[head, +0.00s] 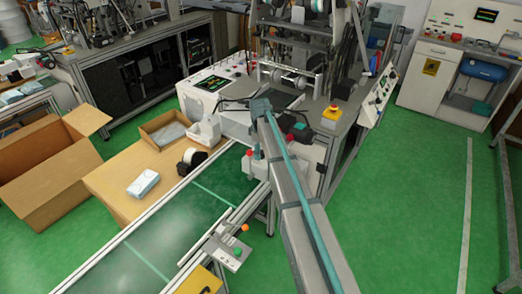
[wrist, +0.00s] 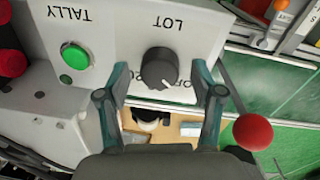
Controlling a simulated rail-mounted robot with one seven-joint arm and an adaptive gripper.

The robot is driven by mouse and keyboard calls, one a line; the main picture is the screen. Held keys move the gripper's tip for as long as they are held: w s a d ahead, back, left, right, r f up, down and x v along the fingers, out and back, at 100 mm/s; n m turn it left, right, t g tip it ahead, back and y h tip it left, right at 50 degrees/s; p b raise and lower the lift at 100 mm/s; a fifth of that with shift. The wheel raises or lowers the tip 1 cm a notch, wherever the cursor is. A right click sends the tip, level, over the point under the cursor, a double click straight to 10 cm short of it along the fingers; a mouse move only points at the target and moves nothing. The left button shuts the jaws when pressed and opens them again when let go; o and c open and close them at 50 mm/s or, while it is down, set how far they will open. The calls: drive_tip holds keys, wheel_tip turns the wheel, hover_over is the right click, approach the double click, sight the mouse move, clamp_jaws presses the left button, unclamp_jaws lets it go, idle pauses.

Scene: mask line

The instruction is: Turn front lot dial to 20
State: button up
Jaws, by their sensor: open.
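A dark round dial (wrist: 160,68) sits on a light grey panel (wrist: 118,35) under the upside-down word LOT in the wrist view. Printed marks beside the dial, near my fingers, are partly hidden; one looks like OFF. I cannot tell exactly where the dial's pointer stands. My gripper (wrist: 161,76) is open, with one finger on each side of the dial. I cannot tell whether either finger touches it. In the head view my arm hides the dial and the gripper cannot be made out.
A green button (wrist: 75,56) labelled TALLY is left of the dial. A red ball knob (wrist: 253,132) stands close to my right finger, and a red button (wrist: 10,62) is at the left edge. A conveyor (head: 165,235) runs beside the machine. Green floor (head: 400,200) is clear at right.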

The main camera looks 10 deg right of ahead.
drive_tip(key=c, duration=1.1)
drive_tip(key=shift+c, duration=0.2)
drive_tip(key=shift+m, duration=0.4)
drive_tip(key=m+b, duration=0.1)
drive_tip(key=m, duration=0.2)
drive_tip(key=shift+f+m+b, duration=0.1)
drive_tip(key=shift+m+b, duration=0.2)
drive_tip(key=shift+b, duration=0.05)
drive_tip(key=m+b, duration=0.1)
drive_tip(key=m, duration=0.4)
drive_tip(key=shift+g, duration=0.3)
drive_tip(key=m+b, duration=0.1)
drive_tip(key=m, duration=0.5)
drive_tip(key=shift+w, duration=0.1)
drive_tip(key=m, duration=0.4)
drive_tip(key=shift+m+b, duration=0.3)
drive_tip(key=shift+b, duration=0.1)
